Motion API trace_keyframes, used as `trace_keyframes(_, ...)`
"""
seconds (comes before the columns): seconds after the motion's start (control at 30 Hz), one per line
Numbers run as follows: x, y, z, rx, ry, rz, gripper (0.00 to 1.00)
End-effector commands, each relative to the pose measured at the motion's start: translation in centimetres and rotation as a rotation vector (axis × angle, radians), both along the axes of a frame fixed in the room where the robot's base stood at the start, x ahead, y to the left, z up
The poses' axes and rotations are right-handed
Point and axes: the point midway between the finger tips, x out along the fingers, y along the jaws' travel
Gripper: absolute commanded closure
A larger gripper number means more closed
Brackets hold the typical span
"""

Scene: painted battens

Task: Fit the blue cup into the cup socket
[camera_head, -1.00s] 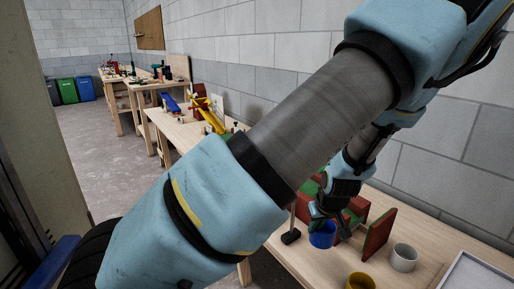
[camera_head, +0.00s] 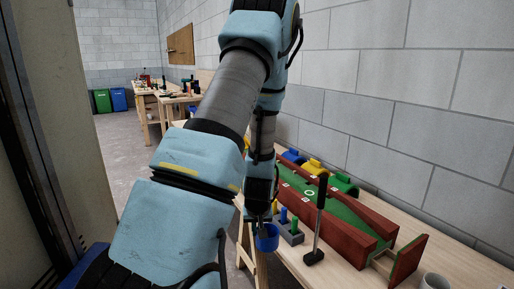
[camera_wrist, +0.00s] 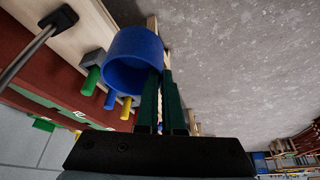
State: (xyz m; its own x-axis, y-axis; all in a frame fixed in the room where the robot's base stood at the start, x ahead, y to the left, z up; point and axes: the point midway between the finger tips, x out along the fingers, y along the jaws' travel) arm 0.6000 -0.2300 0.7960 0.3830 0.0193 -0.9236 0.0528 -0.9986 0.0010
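My gripper (camera_wrist: 160,100) is shut on the blue cup (camera_wrist: 138,58), with its green fingers at the cup's rim and wall. In the head view the blue cup (camera_head: 267,238) hangs below my gripper, by the left edge of the bench. In the wrist view the cup's open mouth shows and bare floor lies beside it. A long playing lane (camera_head: 330,215) with red-brown sides and a green bed lies on the bench to the right of the cup. It bears a white ring (camera_head: 310,193). I cannot tell which part is the cup socket.
A grey block (camera_head: 291,236) with several coloured pegs stands right beside the cup. A dark mallet (camera_head: 314,255) stands upright at the front. Blue, yellow and green arches (camera_head: 315,167) stand behind the lane. A white cup (camera_head: 436,281) is at lower right. The block wall bounds the back.

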Motion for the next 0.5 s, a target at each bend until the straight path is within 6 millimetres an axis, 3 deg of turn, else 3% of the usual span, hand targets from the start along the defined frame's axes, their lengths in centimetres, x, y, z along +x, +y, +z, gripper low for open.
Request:
trace_keyframes(0.03, 0.4, 1.9, 0.1, -0.001, 0.0, 0.005, 1.0)
trace_keyframes(0.2, 0.9, 6.3, 0.5, 0.0, 0.0, -0.021, 1.0)
trace_keyframes(0.33, 1.1, 8.6, 0.9, 0.0, 0.0, -0.038, 1.0)
trace_keyframes(0.5, 0.9, 9.9, 0.9, 0.0, 0.003, -0.051, 1.0)
